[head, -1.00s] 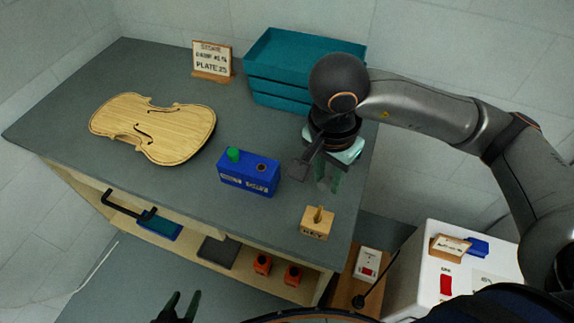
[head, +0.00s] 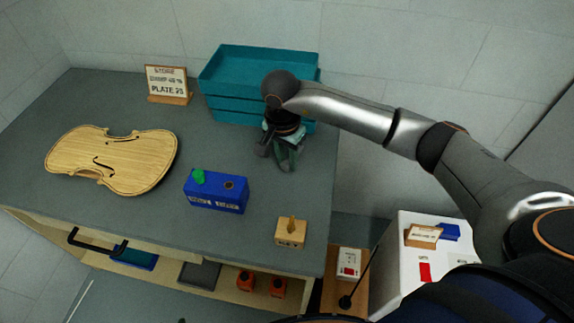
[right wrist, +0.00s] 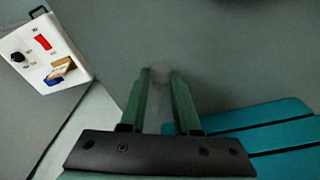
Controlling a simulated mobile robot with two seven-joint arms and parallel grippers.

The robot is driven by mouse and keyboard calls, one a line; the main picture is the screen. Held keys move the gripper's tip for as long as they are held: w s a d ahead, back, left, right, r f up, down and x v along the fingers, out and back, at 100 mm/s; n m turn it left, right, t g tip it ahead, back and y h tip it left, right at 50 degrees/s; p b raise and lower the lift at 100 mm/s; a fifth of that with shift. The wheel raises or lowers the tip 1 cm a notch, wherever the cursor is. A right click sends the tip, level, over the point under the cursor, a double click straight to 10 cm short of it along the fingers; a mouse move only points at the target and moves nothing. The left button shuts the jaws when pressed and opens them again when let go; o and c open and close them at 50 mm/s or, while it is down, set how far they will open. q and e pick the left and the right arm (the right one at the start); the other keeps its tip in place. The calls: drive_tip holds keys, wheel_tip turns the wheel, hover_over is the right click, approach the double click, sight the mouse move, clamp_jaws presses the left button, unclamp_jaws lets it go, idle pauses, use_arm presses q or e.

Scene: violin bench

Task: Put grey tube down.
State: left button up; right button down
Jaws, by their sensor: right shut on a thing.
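My right gripper (head: 287,166) is over the back right part of the grey-green bench top (head: 150,220), in front of the teal trays. In the right wrist view its two green fingers (right wrist: 162,95) are shut on the grey tube (right wrist: 160,78), whose blurred grey end shows between them. In the head view the tube is hardly visible behind the fingers. I cannot tell whether it touches the bench top.
Stacked teal trays (head: 255,70) stand right behind the gripper. A blue block (head: 216,193) with a green piece and a hole stands front left of it. A wooden block with a peg (head: 290,233) is near the front edge. A violin plate (head: 112,160) lies left.

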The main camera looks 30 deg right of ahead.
sight(286, 161)
drive_tip(key=shift+w+f+p, duration=0.15)
drive_tip(key=shift+f+p, duration=0.15)
drive_tip(key=shift+f, duration=1.4)
drive_tip(key=shift+f, duration=0.2)
drive_tip(key=c, duration=0.6)
unclamp_jaws()
drive_tip(key=shift+c, duration=0.2)
drive_tip(key=r, duration=0.8)
drive_tip(key=a+r, duration=0.1)
drive_tip(key=r, duration=0.3)
drive_tip(key=shift+s+r+b, duration=0.2)
drive_tip(key=shift+s+b, duration=0.15)
drive_tip(key=shift+b, duration=0.05)
